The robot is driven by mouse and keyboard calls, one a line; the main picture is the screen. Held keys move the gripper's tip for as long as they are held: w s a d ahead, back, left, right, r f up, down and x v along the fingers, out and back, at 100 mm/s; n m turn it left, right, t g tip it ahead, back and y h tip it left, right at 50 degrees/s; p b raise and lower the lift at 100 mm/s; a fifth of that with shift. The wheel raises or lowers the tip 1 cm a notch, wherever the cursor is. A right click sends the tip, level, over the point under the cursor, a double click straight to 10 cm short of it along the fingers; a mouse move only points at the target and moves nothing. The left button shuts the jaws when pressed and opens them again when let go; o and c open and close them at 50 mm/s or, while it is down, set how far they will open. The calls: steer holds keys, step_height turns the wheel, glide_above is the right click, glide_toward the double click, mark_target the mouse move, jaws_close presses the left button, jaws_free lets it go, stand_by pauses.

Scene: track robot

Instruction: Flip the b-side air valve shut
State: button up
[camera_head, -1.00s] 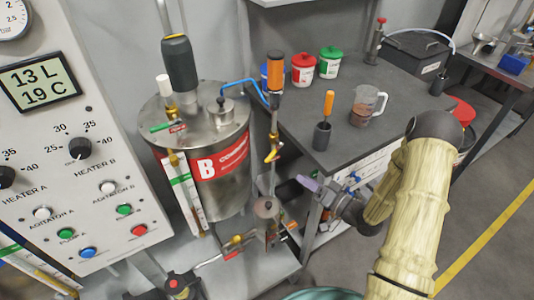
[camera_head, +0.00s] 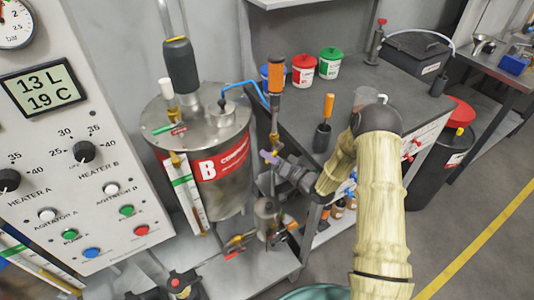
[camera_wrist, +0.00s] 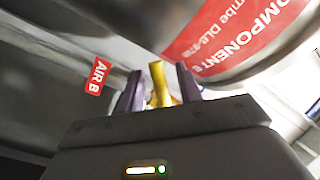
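The yellow handle (camera_wrist: 158,84) of the air valve stands between my two purple fingers in the wrist view, with a gap on each side. A red tag reading AIR B (camera_wrist: 98,76) is left of it. My gripper (camera_wrist: 158,88) is open around the handle. In the head view my gripper (camera_head: 267,156) is at the vertical pipe right of the steel tank marked B (camera_head: 228,188). There the gripper mostly hides the handle, so its angle is hard to tell.
A control panel (camera_head: 112,165) is at the left. The dark bench (camera_head: 300,108) behind my arm carries red and green tubs (camera_head: 329,63) and an orange-handled tool (camera_head: 325,124) in a dark cup. Floor is free at the right.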

steer(key=shift+x, duration=0.95)
jaws_close()
steer(key=shift+r, duration=0.1)
steer(key=shift+s+a+r+m+t+y+b, duration=0.15)
steer(key=shift+r+m+t, duration=0.35)
steer(key=shift+m, duration=1.05)
steer(key=shift+s+a+r+m+t+y+b, duration=0.1)
steer(key=shift+a+r+m+t+b, duration=0.15)
steer(key=shift+r+m, duration=0.85)
steer(key=shift+s+a+r+m+t+y+b, duration=0.15)
steer(key=shift+m+t, duration=0.3)
steer(key=shift+m, duration=1.5)
steer(key=shift+d, duration=0.1)
